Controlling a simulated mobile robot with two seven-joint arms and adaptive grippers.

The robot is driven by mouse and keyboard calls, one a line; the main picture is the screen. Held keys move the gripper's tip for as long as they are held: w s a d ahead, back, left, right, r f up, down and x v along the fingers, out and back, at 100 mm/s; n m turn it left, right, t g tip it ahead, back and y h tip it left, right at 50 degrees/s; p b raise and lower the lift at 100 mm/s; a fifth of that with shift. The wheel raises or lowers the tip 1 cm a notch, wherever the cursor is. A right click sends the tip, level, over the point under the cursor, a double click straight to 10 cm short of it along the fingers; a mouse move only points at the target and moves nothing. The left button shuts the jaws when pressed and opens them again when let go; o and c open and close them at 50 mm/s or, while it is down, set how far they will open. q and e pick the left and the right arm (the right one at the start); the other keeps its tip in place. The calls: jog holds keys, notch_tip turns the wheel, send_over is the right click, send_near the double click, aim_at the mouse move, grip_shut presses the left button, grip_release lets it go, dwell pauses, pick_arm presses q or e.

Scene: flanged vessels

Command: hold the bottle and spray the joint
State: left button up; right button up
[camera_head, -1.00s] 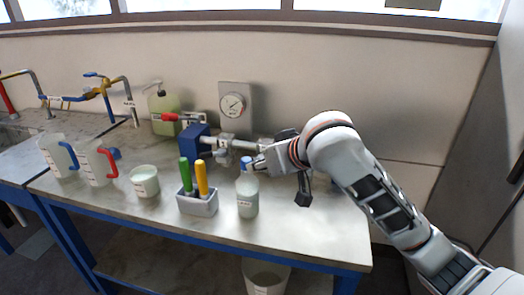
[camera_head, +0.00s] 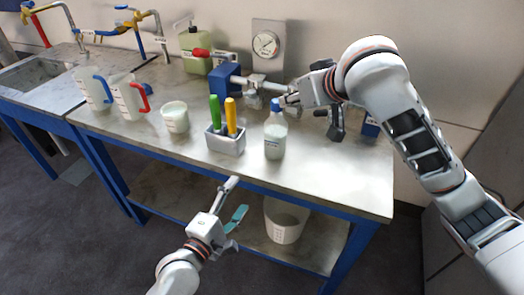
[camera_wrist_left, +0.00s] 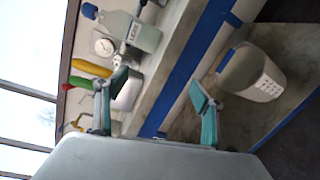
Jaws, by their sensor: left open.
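A clear squeeze bottle with a blue cap (camera_head: 275,143) stands upright near the front edge of the bench. It also shows in the left wrist view (camera_wrist_left: 132,32) with a printed label. A pipe joint with grey fittings (camera_head: 254,88) lies behind it, beside a blue block (camera_head: 225,79). My left gripper (camera_head: 235,200) is open and empty in front of the bench, below and left of the bottle. Its teal fingertips stand apart in the left wrist view (camera_wrist_left: 160,92). My right gripper (camera_head: 308,95) is just behind and right of the bottle's cap; its fingers are hard to make out.
A grey holder (camera_head: 226,144) with green and yellow handled tools stands left of the bottle. A white beaker (camera_head: 175,118) and two jugs stand farther left. A gauge panel (camera_head: 266,45) is behind. A white bucket (camera_head: 284,220) sits on the lower shelf.

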aim_at(276, 137)
pick_arm(q)
jog(key=w+d+r+n+h, duration=0.1)
jog(key=w+d+r+n, duration=0.1)
jog(key=w+n, duration=0.2)
jog(key=w+d+r+n+h, duration=0.1)
jog(key=w+d+r+n, duration=0.1)
jog(key=w+n, duration=0.2)
jog(key=w+d+r+n, duration=0.2)
jog(key=w+n, duration=0.2)
jog(key=n, duration=0.1)
jog(key=shift+r+h, duration=0.1)
jog(key=shift+h, duration=0.3)
jog(key=shift+w+d+r+n, duration=0.1)
jog(key=shift+w+d+n, duration=0.1)
jog(key=shift+n, duration=0.1)
jog(key=shift+x, duration=3.9)
jog(key=c, duration=1.6)
pick_arm(e)
grip_shut()
